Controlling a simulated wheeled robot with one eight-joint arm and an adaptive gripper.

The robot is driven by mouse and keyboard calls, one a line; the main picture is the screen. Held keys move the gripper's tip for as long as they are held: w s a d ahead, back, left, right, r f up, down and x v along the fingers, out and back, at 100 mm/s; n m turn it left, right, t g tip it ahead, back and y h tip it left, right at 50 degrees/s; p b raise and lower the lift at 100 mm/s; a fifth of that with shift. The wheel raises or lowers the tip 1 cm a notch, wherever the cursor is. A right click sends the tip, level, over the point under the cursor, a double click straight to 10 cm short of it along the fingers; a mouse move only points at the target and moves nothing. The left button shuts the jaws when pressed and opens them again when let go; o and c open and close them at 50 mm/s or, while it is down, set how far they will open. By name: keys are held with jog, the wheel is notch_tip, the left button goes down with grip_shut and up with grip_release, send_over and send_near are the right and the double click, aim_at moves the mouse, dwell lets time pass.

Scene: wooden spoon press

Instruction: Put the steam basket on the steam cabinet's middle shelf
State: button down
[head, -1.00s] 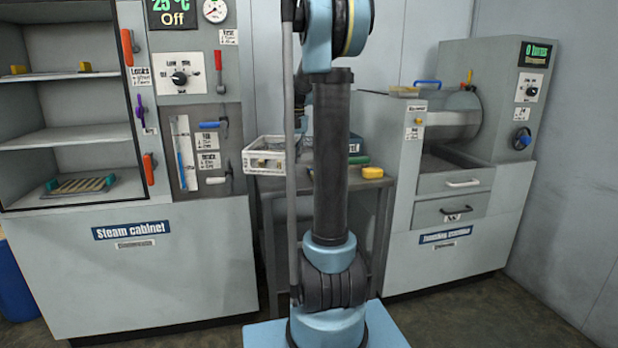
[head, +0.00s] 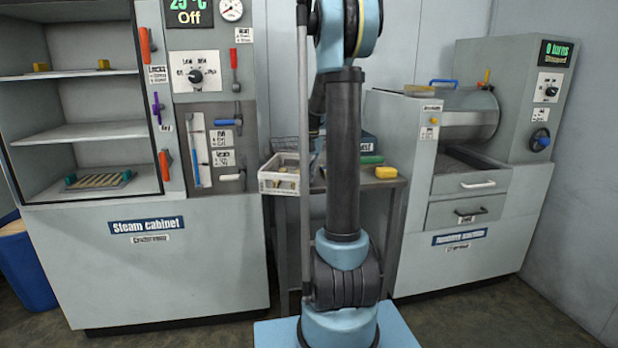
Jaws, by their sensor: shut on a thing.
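The steam cabinet (head: 150,270) stands at the left with its front open. Its middle shelf (head: 97,133) is bare. A grey wire basket (head: 285,146), which looks like the steam basket, shows in part just behind a white crate, left of my arm column. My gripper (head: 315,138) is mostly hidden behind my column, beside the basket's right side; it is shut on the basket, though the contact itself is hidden.
The white crate (head: 279,183) and a yellow block (head: 386,172) are on a side table (head: 392,184) between the machines. A drum machine (head: 470,205) stands at the right. Lever handles line the cabinet's right side. A blue bin (head: 27,265) stands at far left. Floor shows in front.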

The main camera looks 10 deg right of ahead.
jog(key=c, duration=1.8)
grip_release()
jog(key=shift+o, duration=0.2)
